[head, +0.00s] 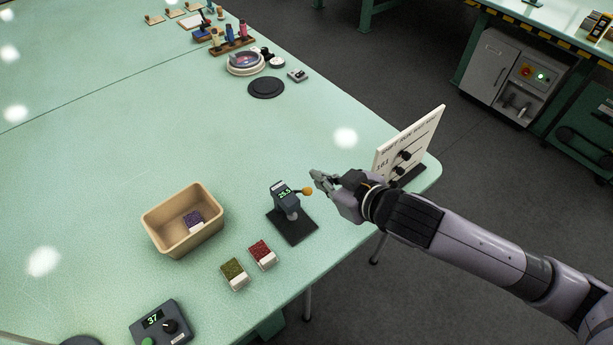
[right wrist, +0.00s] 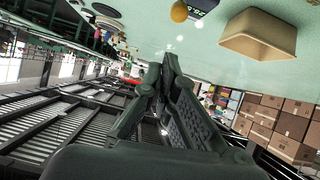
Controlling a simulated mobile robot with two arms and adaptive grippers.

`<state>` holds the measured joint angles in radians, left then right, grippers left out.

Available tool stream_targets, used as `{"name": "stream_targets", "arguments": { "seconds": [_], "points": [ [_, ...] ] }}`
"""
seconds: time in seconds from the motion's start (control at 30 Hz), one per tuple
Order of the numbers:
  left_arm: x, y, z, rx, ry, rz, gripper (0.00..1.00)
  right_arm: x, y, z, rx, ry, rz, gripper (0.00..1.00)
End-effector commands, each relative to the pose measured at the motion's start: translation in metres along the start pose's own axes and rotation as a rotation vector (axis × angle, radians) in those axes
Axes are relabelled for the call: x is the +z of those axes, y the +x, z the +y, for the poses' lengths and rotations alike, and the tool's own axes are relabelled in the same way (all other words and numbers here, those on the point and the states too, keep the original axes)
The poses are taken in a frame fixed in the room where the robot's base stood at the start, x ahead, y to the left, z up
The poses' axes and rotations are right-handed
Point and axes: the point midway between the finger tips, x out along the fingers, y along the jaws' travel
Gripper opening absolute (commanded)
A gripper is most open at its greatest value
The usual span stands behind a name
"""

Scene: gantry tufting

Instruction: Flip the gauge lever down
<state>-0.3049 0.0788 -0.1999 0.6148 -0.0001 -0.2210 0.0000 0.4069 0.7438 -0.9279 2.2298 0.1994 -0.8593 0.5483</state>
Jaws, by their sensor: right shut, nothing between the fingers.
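The gauge (head: 284,196) is a small dark device with a lit display, on a post over a square black base. Its lever ends in an orange knob (head: 307,191) that sticks out to the right of the display. My right gripper (head: 315,180) is shut and empty, its fingertips just beyond and right of the knob; a small gap seems to show. In the right wrist view, the knob (right wrist: 179,11) and part of the gauge (right wrist: 203,6) are at the top edge, clear of the shut fingertips (right wrist: 160,76). My left gripper is not in view.
A tan bin (head: 157,224) with a purple pack stands left of the gauge. Green (head: 234,273) and red (head: 262,254) packs lie in front. A white panel with black knobs (head: 414,138) stands at the table edge, behind my right arm.

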Motion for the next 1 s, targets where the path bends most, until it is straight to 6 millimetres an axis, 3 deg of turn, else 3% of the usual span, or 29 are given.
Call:
{"name": "stream_targets", "arguments": {
  "seconds": [0.2, 0.67, 0.87, 1.0],
  "points": [
    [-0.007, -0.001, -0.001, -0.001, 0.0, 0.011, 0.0, -0.016, -0.016, -0.001, -0.044, -0.036, 0.025, 0.0],
    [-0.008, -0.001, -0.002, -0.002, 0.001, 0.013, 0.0, -0.018, -0.018, -0.002, -0.054, -0.037, 0.026, 0.0],
    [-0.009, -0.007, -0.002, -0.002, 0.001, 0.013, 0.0, -0.02, 0.0, -0.003, -0.053, -0.036, 0.026, 0.0],
    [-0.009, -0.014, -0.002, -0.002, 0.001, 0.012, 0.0, -0.022, 0.028, -0.005, -0.053, -0.036, 0.027, 0.0]
  ]
}}
